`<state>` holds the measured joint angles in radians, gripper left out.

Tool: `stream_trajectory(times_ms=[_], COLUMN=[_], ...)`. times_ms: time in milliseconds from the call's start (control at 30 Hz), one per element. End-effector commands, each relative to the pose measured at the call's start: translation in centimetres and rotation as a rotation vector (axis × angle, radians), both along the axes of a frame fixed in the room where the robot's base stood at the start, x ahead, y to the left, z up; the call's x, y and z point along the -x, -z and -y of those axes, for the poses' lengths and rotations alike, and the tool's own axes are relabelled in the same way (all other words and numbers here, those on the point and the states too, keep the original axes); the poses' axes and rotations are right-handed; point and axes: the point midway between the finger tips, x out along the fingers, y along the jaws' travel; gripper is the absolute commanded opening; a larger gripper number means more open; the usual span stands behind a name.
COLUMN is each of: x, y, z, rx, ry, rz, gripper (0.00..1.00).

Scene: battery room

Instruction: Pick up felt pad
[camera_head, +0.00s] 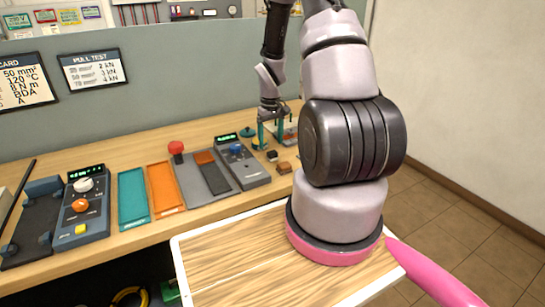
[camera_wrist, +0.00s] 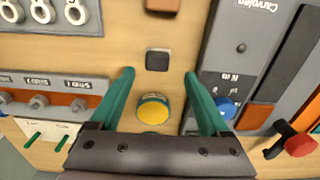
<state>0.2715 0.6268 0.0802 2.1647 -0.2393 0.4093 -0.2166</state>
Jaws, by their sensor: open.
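A small dark grey square pad (camera_wrist: 157,60), which looks like the felt pad, lies flat on the wooden bench in the wrist view. In the head view it is a small dark piece (camera_head: 272,156) just below my gripper (camera_head: 270,142). My gripper points down over the bench with its two teal fingers apart and nothing held between them. In the wrist view the fingertips of my gripper (camera_wrist: 159,74) are left and right of the pad in the picture, with a gap on each side. I cannot tell the height of the tips above it.
A yellow round piece (camera_wrist: 153,109) lies nearer the palm, and a brown block (camera_head: 284,168) lies beyond the pad. A grey meter with a blue knob (camera_wrist: 225,108) stands close to the right finger. A panel with connectors (camera_wrist: 40,105) is at left.

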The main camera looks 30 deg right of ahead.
Motion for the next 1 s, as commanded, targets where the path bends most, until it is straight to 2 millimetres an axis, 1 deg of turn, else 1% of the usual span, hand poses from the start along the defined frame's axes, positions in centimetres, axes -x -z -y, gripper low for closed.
stream_trajectory(times_ms=[33, 100, 200, 333, 533, 567, 600, 667, 700, 733, 767, 1000], x=[0.3, 0.5, 0.4, 0.4, 0.3, 0.3, 0.3, 0.3, 0.3, 0.3, 0.3, 0.3], y=[0.9, 2.0, 3.3, 4.0, 4.0, 4.0, 4.0, 4.0, 4.0, 4.0, 4.0, 3.9], z=[0.2, 0.5, 0.5, 0.5, 0.5, 0.5, 0.5, 0.5, 0.5, 0.5, 0.5, 0.5], rx=[-0.001, -0.001, -0.001, 0.000, 0.000, 0.000, 0.000, 0.000, 0.000, 0.000, 0.000, 0.000], ry=[0.001, 0.001, -0.001, 0.000, 0.000, 0.000, 0.000, 0.000, 0.000, 0.000, 0.000, 0.000], rz=[-0.005, -0.005, -0.004, -0.001, 0.000, 0.000, -0.001, -0.001, -0.001, -0.001, -0.001, 0.000], gripper=[0.80, 0.80, 0.80, 0.80, 0.80, 0.69, 0.53, 0.30, 0.15, 0.04, 0.00, 0.00])
